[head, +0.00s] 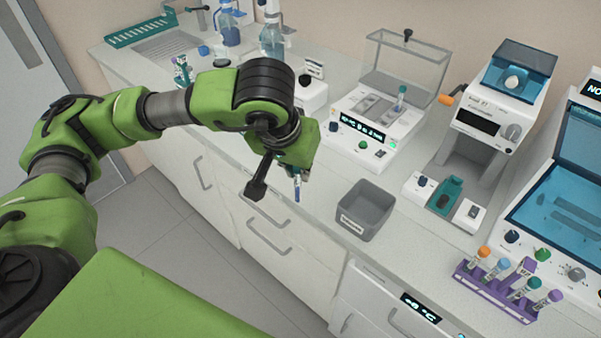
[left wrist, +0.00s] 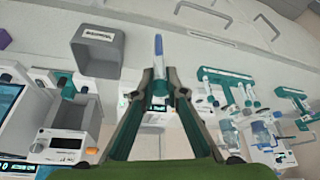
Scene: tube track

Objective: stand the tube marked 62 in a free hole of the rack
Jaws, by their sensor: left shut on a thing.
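My left gripper (left wrist: 158,84) is shut on a slim tube (left wrist: 158,48) with a blue part, which sticks out past the fingertips in the left wrist view. In the head view the tube (head: 297,188) hangs below my left gripper (head: 294,168), in front of the counter's edge. No number can be read on it. A purple rack (head: 492,293) stands on the counter at the lower right, with several capped tubes in it. I cannot tell which of its holes are free. My right gripper is not in view.
A grey bin (head: 366,212) stands on the counter between my gripper and the purple rack. A device with a clear lid and a tube (head: 401,98) stands behind. A smaller holder with tubes (head: 182,72) is at the left. White machines line the back.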

